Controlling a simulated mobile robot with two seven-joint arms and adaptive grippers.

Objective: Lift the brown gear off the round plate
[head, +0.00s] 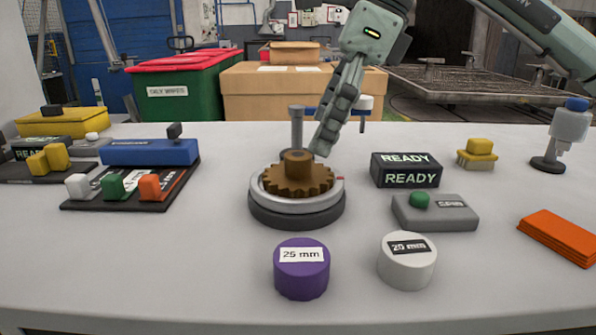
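The brown gear (290,180) lies flat on the round plate (262,204), a light disc on a dark base. Its raised hub (297,162) faces up. A grey post (297,125) rises just behind the hub; I cannot tell whether it passes through the gear. My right gripper (319,150) comes down from the upper right, its fingertips just above and right of the hub. I see its fingers side-on and overlapping, so their opening is unclear. I cannot see it holding anything. My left gripper is out of view.
A purple 25 mm cylinder (301,272) and a white 20 mm cylinder (406,265) stand in front. A READY box (405,178) and grey button box (434,218) sit right. A black tray (85,203) with coloured blocks sits left. Orange sheets (560,238) lie far right.

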